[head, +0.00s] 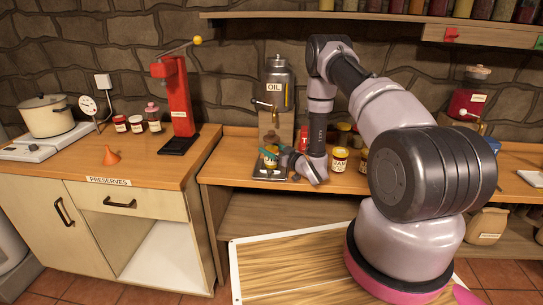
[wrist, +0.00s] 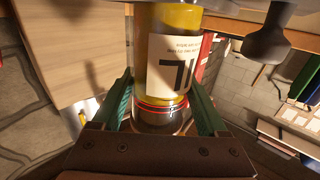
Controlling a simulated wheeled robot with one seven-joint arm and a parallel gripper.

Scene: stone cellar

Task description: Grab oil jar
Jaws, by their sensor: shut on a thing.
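The oil jar (head: 268,163), small and yellow, stands upright on the dark tray of the oil dispenser (head: 277,76), below its tap. My gripper (head: 277,156) is at the jar from the right, partly hidden by my own arm. In the wrist view the jar (wrist: 165,60) shows yellow contents, a cream label with large dark letters and a dark lid end with a red ring. My gripper (wrist: 164,108) has its green-padded fingers on both sides of that end, shut on it.
Other small jars (head: 339,160) stand on the bench just right of my gripper. A shelf (head: 300,14) of jars runs above.

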